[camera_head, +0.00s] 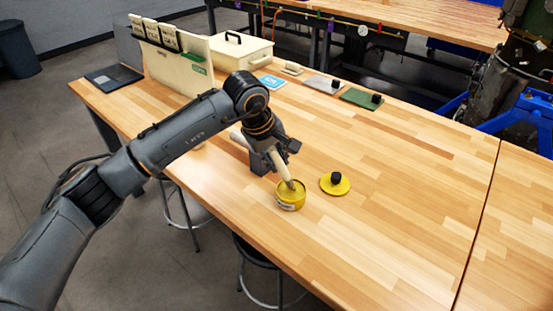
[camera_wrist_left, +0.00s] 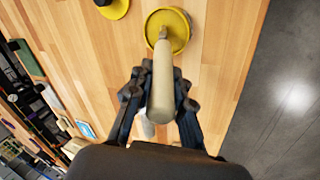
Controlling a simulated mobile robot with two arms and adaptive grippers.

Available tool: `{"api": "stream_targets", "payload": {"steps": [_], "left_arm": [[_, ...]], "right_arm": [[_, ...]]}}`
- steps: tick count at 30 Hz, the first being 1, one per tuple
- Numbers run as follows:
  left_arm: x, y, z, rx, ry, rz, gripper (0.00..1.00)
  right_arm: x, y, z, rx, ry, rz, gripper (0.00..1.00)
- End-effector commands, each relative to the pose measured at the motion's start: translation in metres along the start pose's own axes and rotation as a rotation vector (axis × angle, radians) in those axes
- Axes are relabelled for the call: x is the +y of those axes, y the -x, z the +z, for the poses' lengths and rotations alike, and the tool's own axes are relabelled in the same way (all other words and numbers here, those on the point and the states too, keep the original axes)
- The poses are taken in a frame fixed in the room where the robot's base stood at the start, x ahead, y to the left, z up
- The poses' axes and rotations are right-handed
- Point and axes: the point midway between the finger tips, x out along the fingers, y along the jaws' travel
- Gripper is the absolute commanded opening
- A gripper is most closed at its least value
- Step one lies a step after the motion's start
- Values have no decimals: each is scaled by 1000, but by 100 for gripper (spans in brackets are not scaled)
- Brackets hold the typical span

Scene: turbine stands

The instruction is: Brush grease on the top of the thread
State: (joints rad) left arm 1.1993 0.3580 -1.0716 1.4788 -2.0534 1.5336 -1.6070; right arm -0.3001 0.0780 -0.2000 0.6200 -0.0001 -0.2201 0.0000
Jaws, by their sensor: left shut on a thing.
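My left gripper (camera_head: 274,155) is shut on a brush with a pale handle (camera_head: 279,163), above the wooden table. The brush points down, and its tip is at the open yellow grease can (camera_head: 290,201). In the left wrist view the brush handle (camera_wrist_left: 162,85) runs between the fingers of the left gripper (camera_wrist_left: 158,95), and its head overlaps the yellow can (camera_wrist_left: 180,42). I cannot tell how deep the bristles are in the can. The yellow lid with a black knob (camera_head: 335,183) lies to the right of the can. My right gripper is not in view. No thread can be made out clearly.
The wooden table (camera_head: 400,200) is clear at the front right. A dark machine with blue supports (camera_head: 490,90) stands behind the table.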

Motion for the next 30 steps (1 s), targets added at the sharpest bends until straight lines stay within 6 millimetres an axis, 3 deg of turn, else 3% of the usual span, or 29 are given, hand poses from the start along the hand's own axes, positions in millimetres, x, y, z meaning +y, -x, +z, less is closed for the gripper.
{"api": "stream_targets", "payload": {"steps": [21, 30], "left_arm": [[21, 58, -7, 6, 0, 6, 0], [22, 61, -7, 5, 0, 5, 0]], "right_arm": [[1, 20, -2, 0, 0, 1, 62], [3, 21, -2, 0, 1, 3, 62]]}}
